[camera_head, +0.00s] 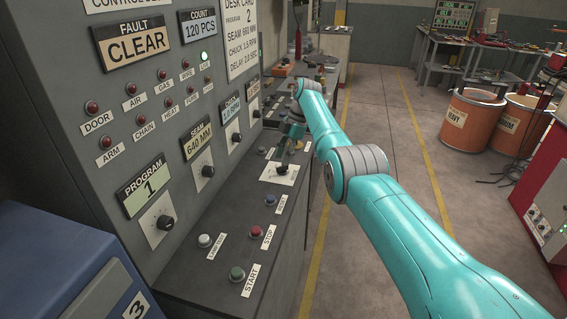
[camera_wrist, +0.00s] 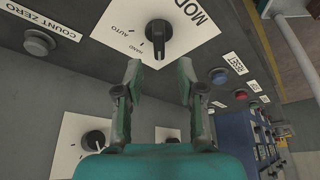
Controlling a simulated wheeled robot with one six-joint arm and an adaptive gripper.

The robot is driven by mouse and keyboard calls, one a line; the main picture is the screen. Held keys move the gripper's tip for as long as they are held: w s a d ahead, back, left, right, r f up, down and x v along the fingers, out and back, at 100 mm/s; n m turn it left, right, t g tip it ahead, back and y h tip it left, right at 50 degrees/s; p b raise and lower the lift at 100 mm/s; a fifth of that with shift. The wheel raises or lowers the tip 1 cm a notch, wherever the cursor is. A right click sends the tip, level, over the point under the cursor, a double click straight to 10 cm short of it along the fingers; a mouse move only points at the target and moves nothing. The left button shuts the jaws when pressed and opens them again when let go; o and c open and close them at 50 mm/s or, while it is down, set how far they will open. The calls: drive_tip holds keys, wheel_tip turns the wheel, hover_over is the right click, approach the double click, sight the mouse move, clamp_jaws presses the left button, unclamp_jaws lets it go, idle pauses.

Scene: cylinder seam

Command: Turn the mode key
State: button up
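The mode key (camera_wrist: 159,31) is a black knob with a narrow grip, on a white plate (camera_wrist: 195,42) lettered MODE, AUTO and HAND. Its narrow end points down in the wrist view, towards my gripper; HAND lies just left of that end. In the head view the plate (camera_head: 272,177) lies on the sloping desk below my gripper (camera_head: 283,157). In the wrist view my gripper (camera_wrist: 160,70) is open and empty, its two fingers apart. The key lies ahead of the gap between the fingertips, and I see no contact. My arm partly hides this area in the head view.
Panel knobs such as the PROGRAM knob (camera_head: 165,222) rise at the left. Open floor lies right.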

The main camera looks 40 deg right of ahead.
wheel_tip(320, 180, up, 6)
drive_tip(key=shift+r, duration=0.2)
idle(0.6)
